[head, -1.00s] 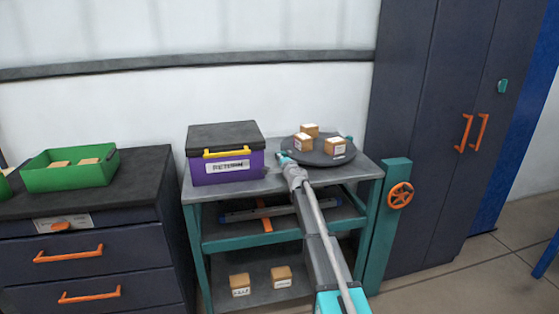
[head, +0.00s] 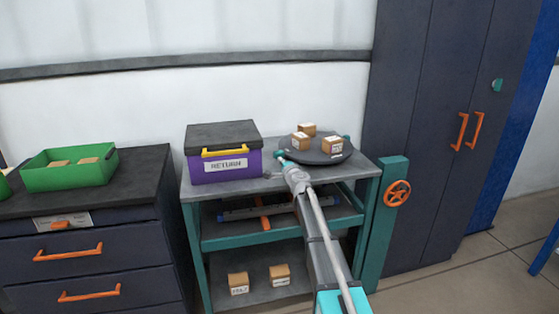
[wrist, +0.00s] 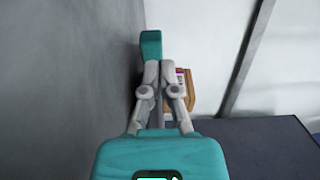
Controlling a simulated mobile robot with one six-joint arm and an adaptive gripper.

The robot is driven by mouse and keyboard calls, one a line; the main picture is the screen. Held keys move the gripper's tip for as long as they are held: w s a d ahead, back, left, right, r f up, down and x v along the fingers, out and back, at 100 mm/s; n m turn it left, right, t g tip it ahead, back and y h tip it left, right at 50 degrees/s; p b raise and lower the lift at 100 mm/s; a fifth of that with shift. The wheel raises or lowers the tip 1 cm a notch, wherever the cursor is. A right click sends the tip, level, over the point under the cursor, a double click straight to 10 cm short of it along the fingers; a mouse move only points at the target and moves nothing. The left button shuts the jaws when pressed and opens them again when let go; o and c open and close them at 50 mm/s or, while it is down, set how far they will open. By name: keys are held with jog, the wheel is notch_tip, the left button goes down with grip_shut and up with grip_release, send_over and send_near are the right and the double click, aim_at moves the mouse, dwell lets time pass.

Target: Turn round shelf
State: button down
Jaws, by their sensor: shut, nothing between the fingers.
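The round shelf (head: 315,157) is a dark grey disc on top of the teal-framed cart. Three small cardboard boxes stand on it; one is the front right box (head: 332,145). A teal knob (head: 347,138) shows at its right edge. My gripper (head: 284,160) is at the disc's left edge, beside a bit of teal there. In the wrist view my gripper (wrist: 158,72) is shut and empty, its fingertips close to a teal peg (wrist: 150,45). Whether they touch it I cannot tell. A box (wrist: 188,92) shows partly behind the fingers.
A purple RETURN box (head: 225,168) with a black lid stands left of the disc on the cart top (head: 200,194). A teal post with an orange handwheel (head: 397,193) and a dark cabinet (head: 420,130) stand to the right. A green tray (head: 70,178) is far left.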

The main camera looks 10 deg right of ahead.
jog(key=s+a, duration=0.1)
jog(key=s, duration=0.1)
jog(key=s+a, duration=0.1)
jog(key=s, duration=0.2)
jog(key=s+a, duration=0.2)
jog(key=shift+s, duration=0.35)
jog(key=shift+s+a+f+n+y, duration=0.15)
jog(key=shift+s+a+n+y, duration=0.15)
jog(key=shift+s+n, duration=0.2)
jog(key=s+a+f+n+g+y, duration=0.25)
jog(key=s+f+n+g, duration=0.3)
jog(key=s, duration=0.35)
jog(key=s+a+f+n+g+y, duration=0.1)
jog(key=s+a+f+n+g, duration=0.4)
jog(key=s, duration=0.3)
jog(key=s+d+f+n+g+h, duration=0.1)
jog(key=s+d+f+g+h, duration=0.1)
jog(key=s, duration=0.5)
jog(key=s+d+f+n+g+h, duration=0.2)
jog(key=s+d+f+h, duration=0.1)
jog(key=s+d, duration=0.2)
jog(key=s+d+f+n+g+h, duration=0.1)
jog(key=s+d+f+g+h, duration=0.1)
jog(key=s, duration=0.8)
jog(key=shift+d+f+g, duration=0.45)
jog(key=shift+d+g, duration=0.1)
jog(key=shift+d, duration=0.25)
jog(key=shift+s+h, duration=0.2)
jog(key=shift+h, duration=0.05)
